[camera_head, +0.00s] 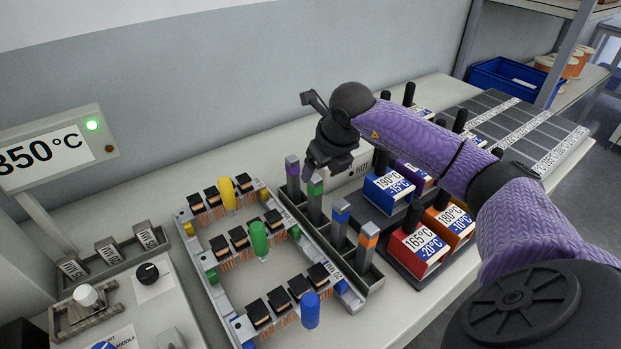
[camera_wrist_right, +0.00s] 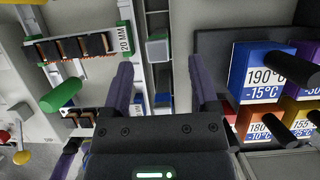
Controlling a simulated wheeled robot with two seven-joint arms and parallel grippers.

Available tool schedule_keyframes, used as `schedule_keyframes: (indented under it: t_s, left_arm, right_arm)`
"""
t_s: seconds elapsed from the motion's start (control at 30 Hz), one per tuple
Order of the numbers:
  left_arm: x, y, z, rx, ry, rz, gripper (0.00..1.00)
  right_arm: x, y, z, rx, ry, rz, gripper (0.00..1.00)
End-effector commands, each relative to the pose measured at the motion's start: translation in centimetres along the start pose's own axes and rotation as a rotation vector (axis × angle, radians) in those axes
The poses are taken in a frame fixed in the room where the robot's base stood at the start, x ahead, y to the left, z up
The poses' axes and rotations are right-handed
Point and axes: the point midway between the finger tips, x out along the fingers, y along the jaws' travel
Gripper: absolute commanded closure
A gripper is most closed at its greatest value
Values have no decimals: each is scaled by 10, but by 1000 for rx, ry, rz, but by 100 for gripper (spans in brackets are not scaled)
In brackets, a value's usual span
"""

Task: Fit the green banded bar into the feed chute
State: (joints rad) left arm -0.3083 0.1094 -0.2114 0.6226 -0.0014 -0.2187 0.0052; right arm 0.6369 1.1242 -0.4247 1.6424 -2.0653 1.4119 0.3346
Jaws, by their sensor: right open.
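The green banded bar (camera_head: 315,196) stands upright in a grey slotted rack (camera_head: 374,286), between a purple banded bar (camera_head: 293,178) and a blue banded bar (camera_head: 340,222); an orange banded bar (camera_head: 367,246) stands at the near end. My right gripper (camera_head: 312,166) is just above the rack's far end, close over the green bar. In the wrist view the fingers of the right gripper (camera_wrist_right: 162,88) are apart and empty, with the green bar's top (camera_wrist_right: 157,50) ahead of the gap. I cannot tell for certain which part is the feed chute. My left gripper is out of view.
Left of the rack is a white frame (camera_head: 221,302) with rows of black blocks and yellow, green and blue handles. Right of it stand labelled blocks with black handles, including a red one (camera_head: 412,251). A temperature display (camera_head: 47,155) stands at far left.

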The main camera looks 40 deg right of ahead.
Motion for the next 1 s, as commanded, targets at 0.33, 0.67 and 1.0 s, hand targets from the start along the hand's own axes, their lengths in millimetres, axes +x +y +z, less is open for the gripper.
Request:
schedule_keyframes:
  t_s: [0.33, 0.67, 1.0]
  left_arm:
    - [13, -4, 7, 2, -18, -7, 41]
    - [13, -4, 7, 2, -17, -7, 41]
    - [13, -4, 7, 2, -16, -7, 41]
  right_arm:
    - [47, 3, -3, -1, 0, 1, 23]
    - [46, 2, -3, 0, 0, 1, 66]
    - [46, 2, -3, 0, 0, 1, 100]
